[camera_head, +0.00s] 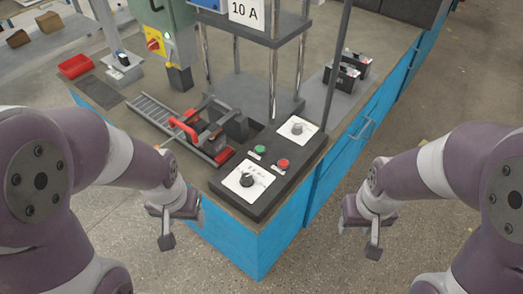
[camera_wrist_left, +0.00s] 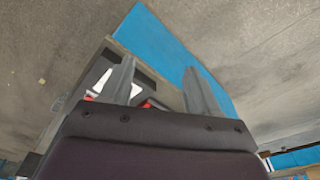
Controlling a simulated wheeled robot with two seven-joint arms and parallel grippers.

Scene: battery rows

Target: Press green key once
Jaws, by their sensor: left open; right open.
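The green key (camera_head: 260,149) is a small round button on the dark control panel (camera_head: 262,207), near the front corner of the bench. A red key (camera_head: 283,163) sits to its right. My left gripper (camera_head: 168,236) hangs open and empty in front of the bench, left of the panel and apart from it. In the left wrist view its two fingers (camera_wrist_left: 160,85) are spread with nothing between them. My right gripper (camera_head: 374,248) is open and empty over the floor, right of the bench. Neither gripper touches the keys.
White dials (camera_head: 246,180) and (camera_head: 297,128) flank the keys on the panel. A metal frame with a "10 A" sign (camera_head: 247,13) rises behind it. A red-handled clamp fixture (camera_head: 205,135) stands left of the panel. Black batteries (camera_head: 342,76) stand at the back right. Floor in front is clear.

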